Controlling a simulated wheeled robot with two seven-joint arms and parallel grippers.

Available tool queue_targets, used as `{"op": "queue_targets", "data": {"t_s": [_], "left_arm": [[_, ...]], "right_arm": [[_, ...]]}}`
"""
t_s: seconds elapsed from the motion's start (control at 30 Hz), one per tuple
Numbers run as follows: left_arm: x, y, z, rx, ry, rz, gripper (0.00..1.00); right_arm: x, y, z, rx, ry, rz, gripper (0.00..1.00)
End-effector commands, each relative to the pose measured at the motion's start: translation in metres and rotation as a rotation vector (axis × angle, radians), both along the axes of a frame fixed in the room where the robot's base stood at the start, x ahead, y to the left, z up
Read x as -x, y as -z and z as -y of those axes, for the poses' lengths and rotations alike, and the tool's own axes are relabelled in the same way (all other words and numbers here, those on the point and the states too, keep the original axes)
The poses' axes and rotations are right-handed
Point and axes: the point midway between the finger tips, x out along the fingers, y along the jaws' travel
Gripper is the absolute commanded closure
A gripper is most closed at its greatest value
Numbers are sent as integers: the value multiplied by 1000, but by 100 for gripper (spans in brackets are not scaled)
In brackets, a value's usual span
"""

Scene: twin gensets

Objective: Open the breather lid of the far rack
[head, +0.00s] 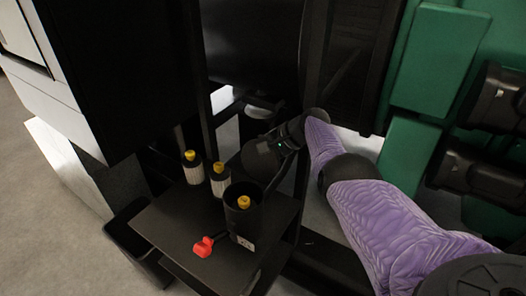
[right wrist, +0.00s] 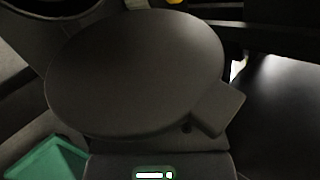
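My right gripper's dark wrist body (head: 285,140), with a small green light, is among the dark frame posts above the black shelf in the head view. A dark rounded shape (head: 262,160) lies against its left side, perhaps the lid. In the right wrist view, a large dark round lid (right wrist: 135,75) with a squarish tab (right wrist: 218,106) at its lower right fills the middle, close in front of the gripper body (right wrist: 160,167). The lid hides the fingers, so I cannot tell whether they grip it. My left gripper is in neither view.
Green machinery (head: 437,60) stands right, a black cabinet (head: 115,70) left. Grey floor (head: 50,220) is open at lower left.

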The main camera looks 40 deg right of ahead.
Motion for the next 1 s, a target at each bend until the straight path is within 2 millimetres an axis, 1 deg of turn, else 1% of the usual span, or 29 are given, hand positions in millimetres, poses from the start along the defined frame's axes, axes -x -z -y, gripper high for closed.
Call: {"op": "queue_targets", "data": {"t_s": [0.03,0.07,0.1,0.37,0.47,0.6,0.7,0.8,1.0], "left_arm": [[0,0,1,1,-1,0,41],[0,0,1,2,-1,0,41],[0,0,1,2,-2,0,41],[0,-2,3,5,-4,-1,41],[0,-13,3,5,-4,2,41],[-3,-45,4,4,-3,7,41],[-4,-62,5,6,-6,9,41],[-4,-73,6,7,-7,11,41],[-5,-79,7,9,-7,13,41]], "right_arm": [[0,0,0,0,0,0,34],[0,0,0,0,0,0,27],[0,0,0,0,0,0,26],[1,-1,0,-1,-1,0,26],[5,-11,3,-1,0,1,26],[21,-35,15,2,1,1,26],[35,-49,24,3,1,1,26],[46,-59,31,2,1,1,26],[58,-68,39,0,0,0,26]]}}
